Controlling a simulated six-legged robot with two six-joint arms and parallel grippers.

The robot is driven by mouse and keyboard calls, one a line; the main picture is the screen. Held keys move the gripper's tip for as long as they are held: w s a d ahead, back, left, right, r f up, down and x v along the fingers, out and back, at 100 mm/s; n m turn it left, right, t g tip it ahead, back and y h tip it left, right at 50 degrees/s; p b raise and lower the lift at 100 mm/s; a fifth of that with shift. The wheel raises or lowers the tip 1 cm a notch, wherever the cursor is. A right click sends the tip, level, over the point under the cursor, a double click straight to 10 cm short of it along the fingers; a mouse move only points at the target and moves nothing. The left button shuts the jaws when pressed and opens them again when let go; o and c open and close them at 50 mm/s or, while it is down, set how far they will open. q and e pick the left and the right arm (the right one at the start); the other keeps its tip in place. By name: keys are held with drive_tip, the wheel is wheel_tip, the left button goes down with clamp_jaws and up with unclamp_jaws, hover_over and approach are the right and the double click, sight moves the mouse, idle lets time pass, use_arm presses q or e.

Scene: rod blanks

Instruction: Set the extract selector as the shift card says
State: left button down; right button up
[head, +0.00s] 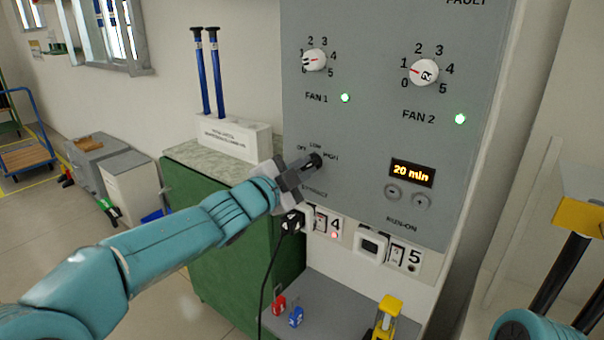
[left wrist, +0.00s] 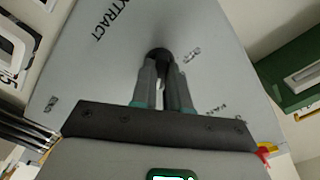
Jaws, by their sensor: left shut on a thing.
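My right gripper is not in view. I cannot make out a shift card.
Two fan knobs, FAN 1 (head: 314,60) and FAN 2 (head: 423,72), sit above with green lamps. A "20 min" display (head: 412,173) is to the right. Below are sockets (head: 370,245) with a black plug and cable, and a grey shelf with small red and blue items.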

use_arm(q)
drive_tip(key=shift+m, duration=0.5)
drive_tip(key=c, duration=1.1)
unclamp_jaws()
drive_tip(key=b+v, duration=0.1)
drive_tip(key=v, duration=1.5)
drive_tip(key=shift+s, duration=0.2)
drive_tip(key=shift+a, duration=0.1)
